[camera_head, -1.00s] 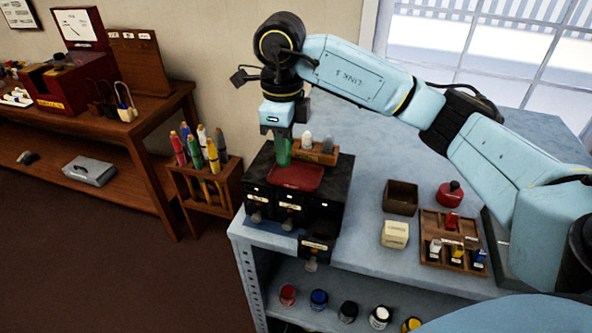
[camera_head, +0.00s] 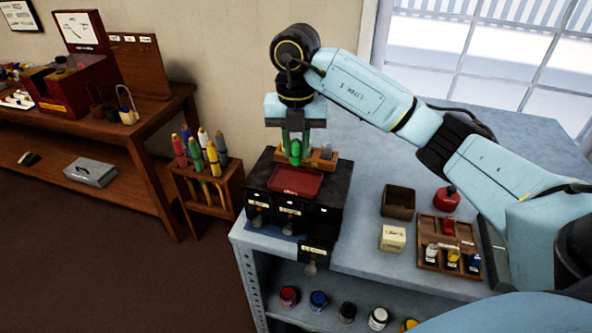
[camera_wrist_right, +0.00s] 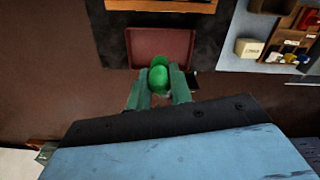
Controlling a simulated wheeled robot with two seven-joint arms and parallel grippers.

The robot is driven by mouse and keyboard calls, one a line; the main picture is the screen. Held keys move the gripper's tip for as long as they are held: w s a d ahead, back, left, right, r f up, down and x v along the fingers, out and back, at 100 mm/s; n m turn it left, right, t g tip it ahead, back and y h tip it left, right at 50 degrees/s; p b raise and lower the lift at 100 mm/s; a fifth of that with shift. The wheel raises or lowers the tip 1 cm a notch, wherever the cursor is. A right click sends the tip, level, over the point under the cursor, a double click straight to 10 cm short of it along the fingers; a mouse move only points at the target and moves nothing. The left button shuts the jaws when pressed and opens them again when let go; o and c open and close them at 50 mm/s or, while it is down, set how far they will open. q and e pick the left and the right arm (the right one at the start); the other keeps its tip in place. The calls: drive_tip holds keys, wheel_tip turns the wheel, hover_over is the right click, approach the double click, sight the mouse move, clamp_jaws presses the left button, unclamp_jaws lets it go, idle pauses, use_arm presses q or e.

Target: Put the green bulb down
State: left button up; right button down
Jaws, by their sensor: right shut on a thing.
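My right gripper (camera_head: 295,140) is shut on the green bulb (camera_head: 296,153), which hangs between its fingertips above the black lever box (camera_head: 325,200). In the right wrist view the green bulb (camera_wrist_right: 158,78) shows between the two green fingers, overlapping the near edge of the red tray (camera_wrist_right: 162,43). In the head view the red tray (camera_head: 297,182) lies on top of the box, below and in front of the bulb. A wooden bulb rack (camera_head: 322,166) stands behind it with a grey bulb (camera_head: 327,150); the gripper hides part of the rack. My left gripper is not in view.
To the right on the blue bench are an open dark box (camera_head: 398,202), a cream block (camera_head: 393,239), a red round pot (camera_head: 446,199) and a wooden tray of small bottles (camera_head: 450,262). A rack of coloured handles (camera_head: 208,183) stands to the left.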

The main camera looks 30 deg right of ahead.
sight(296, 163)
drive_tip(key=shift+f+p, duration=0.3)
drive_tip(key=shift+f, duration=2.5)
drive_tip(key=shift+f, duration=0.15)
drive_tip(key=c, duration=1.3)
unclamp_jaws()
drive_tip(key=shift+o, duration=0.2)
wheel_tip(296, 163, up, 12)
drive_tip(key=shift+r, duration=0.2)
